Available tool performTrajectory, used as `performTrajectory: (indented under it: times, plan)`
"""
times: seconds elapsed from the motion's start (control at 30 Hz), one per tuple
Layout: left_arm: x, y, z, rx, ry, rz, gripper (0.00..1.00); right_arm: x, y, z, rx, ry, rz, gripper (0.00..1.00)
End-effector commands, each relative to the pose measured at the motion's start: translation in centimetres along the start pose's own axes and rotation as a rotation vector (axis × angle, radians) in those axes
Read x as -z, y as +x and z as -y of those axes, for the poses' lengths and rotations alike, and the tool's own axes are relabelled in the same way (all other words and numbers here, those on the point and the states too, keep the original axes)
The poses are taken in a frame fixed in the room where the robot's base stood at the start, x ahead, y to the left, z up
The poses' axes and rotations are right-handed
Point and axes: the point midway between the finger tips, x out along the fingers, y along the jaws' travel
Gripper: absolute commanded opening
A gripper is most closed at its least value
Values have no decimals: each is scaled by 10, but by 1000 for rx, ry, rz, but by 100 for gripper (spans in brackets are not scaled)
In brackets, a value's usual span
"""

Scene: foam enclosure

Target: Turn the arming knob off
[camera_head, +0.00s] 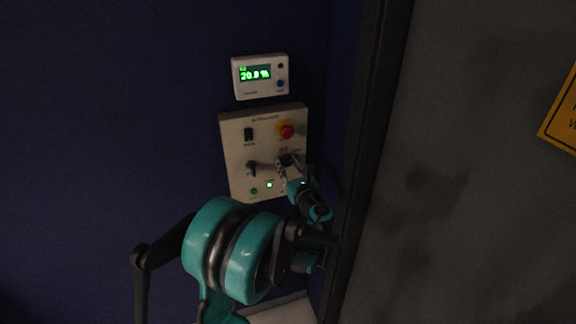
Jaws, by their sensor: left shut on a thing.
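A beige control panel (234,150) is mounted on the dark blue wall. My left gripper (289,163) reaches up to the panel's right side from below and is shut on the arming knob (285,158). The gripper hides most of this knob, so its pointer setting cannot be read. The labels around it are too small to read. My right gripper is not in view.
The panel also carries a red emergency button (286,131) on a yellow base, a black switch (249,134), a black lever (253,168) and a lit lamp (269,185). A white display unit (260,92) hangs above. A dark frame post (366,150) stands close on the right.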

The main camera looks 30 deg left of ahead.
Motion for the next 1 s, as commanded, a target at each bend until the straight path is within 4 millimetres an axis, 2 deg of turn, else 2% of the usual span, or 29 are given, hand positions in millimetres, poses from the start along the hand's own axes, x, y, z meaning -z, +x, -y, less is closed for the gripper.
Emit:
performTrajectory:
  times: [1.0]
  plan:
    - [-1,0,2,0,-839,0,3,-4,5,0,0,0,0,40]
